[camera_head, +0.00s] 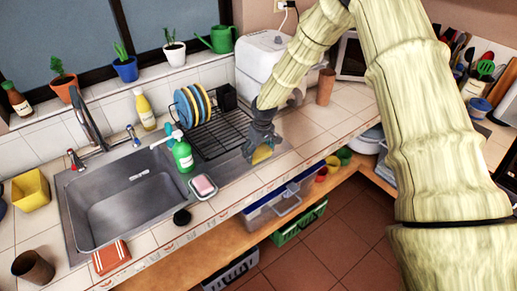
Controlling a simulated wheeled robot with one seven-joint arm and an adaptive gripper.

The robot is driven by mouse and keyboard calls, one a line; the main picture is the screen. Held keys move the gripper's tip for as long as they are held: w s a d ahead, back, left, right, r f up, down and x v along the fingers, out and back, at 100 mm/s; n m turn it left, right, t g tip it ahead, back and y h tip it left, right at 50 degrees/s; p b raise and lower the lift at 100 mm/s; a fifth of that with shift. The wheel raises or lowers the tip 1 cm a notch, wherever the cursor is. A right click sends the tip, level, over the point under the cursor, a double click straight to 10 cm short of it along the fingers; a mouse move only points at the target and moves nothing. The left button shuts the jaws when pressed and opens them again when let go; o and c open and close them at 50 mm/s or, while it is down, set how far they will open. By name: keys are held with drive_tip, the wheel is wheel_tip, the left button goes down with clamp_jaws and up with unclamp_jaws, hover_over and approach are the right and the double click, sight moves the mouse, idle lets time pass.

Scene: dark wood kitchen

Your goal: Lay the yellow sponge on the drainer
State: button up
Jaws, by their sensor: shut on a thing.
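The yellow sponge (262,155) is at the tip of my gripper (261,146), which is shut on it and points down. The sponge is low over the right end of the sink unit, near the counter's front edge; I cannot tell whether it touches the surface. Most of its upper part is hidden by my gripper. The drainer, a black wire rack (222,137), stands to the left of and behind my gripper. Coloured plates (190,105) stand upright in its left part, and a dark cup-like holder (227,96) is at its back right.
A green soap bottle (183,157) and a dish with pink soap (203,187) stand left of my gripper, beside the sink basin (125,205). A white appliance (262,65) stands behind. A brown cup (326,87) is at the right. Tiles right of my gripper are clear.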

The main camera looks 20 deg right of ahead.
sight(261, 153)
drive_tip(key=shift+f, duration=0.1)
drive_tip(key=o, duration=0.6)
drive_tip(key=shift+s+d+r+b, duration=0.1)
drive_tip(key=shift+s+r+b, duration=0.35)
drive_tip(key=shift+r, duration=1.55)
drive_tip(key=shift+s+d+r+b, duration=0.15)
drive_tip(key=shift+r+b, duration=0.6)
drive_tip(key=shift+r, duration=1.3)
drive_tip(key=shift+s+r+b, duration=0.3)
drive_tip(key=shift+r+b, duration=0.3)
drive_tip(key=shift+r, duration=1.4)
